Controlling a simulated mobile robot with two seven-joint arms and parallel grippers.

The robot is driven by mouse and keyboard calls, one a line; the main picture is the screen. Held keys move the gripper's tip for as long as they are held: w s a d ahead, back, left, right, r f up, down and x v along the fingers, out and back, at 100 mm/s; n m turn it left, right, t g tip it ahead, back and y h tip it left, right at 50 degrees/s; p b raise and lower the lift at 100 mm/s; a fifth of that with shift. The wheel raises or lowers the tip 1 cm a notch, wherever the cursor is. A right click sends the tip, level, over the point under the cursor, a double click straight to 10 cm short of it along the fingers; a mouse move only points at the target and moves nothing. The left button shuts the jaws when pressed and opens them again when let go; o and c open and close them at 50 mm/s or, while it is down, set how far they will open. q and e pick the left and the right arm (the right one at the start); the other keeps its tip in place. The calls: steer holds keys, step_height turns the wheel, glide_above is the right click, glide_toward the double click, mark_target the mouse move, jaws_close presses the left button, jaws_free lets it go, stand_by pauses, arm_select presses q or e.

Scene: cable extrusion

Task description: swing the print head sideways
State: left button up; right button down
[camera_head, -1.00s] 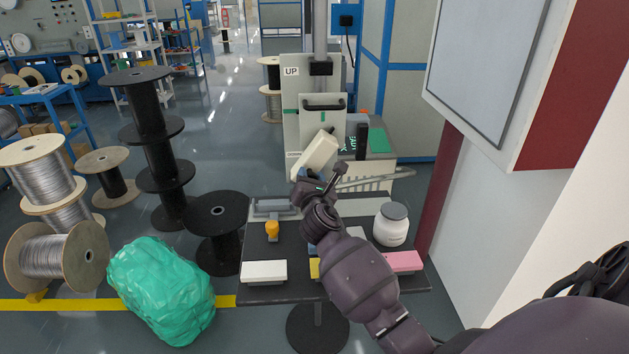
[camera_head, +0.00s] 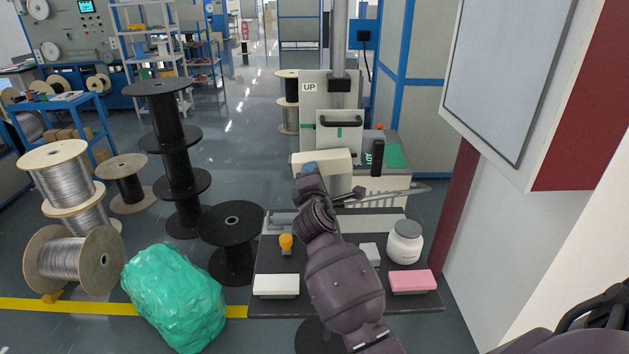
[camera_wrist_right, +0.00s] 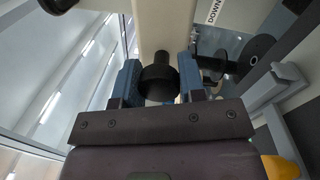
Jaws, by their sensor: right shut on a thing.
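The print head (camera_head: 325,162), a cream block, sits level across the front of the upright machine marked "UP" (camera_head: 333,95). In the right wrist view, the cream body (camera_wrist_right: 165,25) fills the top middle, with a black knob (camera_wrist_right: 160,78) hanging below it. My right gripper (camera_head: 309,170) is at the left part of the print head in the head view. Its blue fingers are shut on the black knob, one on each side. The knob is hidden behind my arm in the head view. My left gripper is not in view.
A dark table (camera_head: 262,308) stands in front, bearing a white block (camera_head: 276,286), a pink block (camera_head: 411,281), a white jar (camera_head: 405,242) and an orange-topped piece (camera_head: 286,243). Black spools (camera_head: 231,225) and a green wrapped bundle (camera_head: 175,300) stand left. A wall panel (camera_head: 512,70) is at right.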

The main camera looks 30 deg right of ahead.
steer(key=shift+r+m, duration=0.45)
steer(key=shift+m, duration=0.25)
steer(key=c, duration=0.7)
jaws_free()
steer(key=shift+s+a+f, duration=0.1)
steer(key=shift+s+a, duration=0.05)
steer(key=shift+s, duration=0.05)
steer(key=v, duration=1)
steer(key=shift+s+a, duration=0.1)
